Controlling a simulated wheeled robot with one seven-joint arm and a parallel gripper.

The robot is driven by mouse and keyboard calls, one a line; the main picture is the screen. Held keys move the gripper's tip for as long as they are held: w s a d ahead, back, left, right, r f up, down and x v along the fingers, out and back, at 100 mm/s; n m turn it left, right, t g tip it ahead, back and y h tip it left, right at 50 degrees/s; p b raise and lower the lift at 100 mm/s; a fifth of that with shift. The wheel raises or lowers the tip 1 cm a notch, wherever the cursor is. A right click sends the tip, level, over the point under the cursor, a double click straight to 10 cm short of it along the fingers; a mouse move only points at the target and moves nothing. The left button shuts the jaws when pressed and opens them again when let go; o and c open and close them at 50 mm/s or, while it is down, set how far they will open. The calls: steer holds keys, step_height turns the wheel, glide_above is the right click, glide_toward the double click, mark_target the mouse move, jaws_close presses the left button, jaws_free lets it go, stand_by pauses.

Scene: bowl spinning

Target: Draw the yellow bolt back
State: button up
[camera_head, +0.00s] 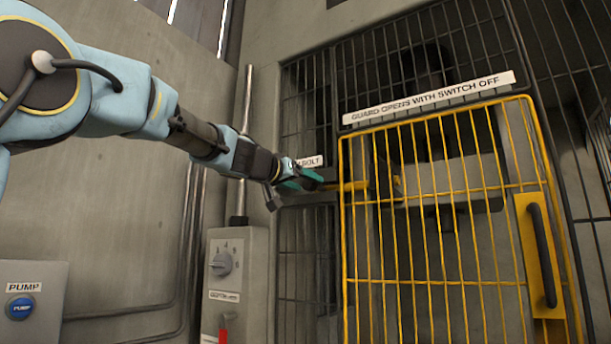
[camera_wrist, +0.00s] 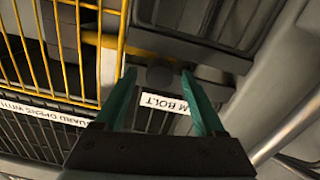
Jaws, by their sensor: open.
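The yellow bolt (camera_head: 352,186) shows in the head view as a short bar between a dark housing at the left and the yellow guard gate (camera_head: 343,240). In the wrist view the yellow bar (camera_wrist: 100,40) runs into the dark housing (camera_wrist: 195,50). A dark round knob (camera_wrist: 160,76) appears between my fingertips there; whether they reach around it, I cannot tell. In the wrist view my gripper (camera_wrist: 158,84) is open, with nothing clasped.
The label ending in BOLT (camera_head: 309,161) is above the housing. A control box with a dial (camera_head: 222,263) and red lever (camera_head: 223,328) stands below my gripper. A vertical pipe (camera_head: 243,150) runs close by. A pump button (camera_head: 19,308) is at lower left.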

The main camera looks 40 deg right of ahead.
steer(key=shift+w+d, duration=0.1)
steer(key=shift+d, duration=0.25)
steer(key=shift+c, duration=0.4)
jaws_close()
stand_by(0.9)
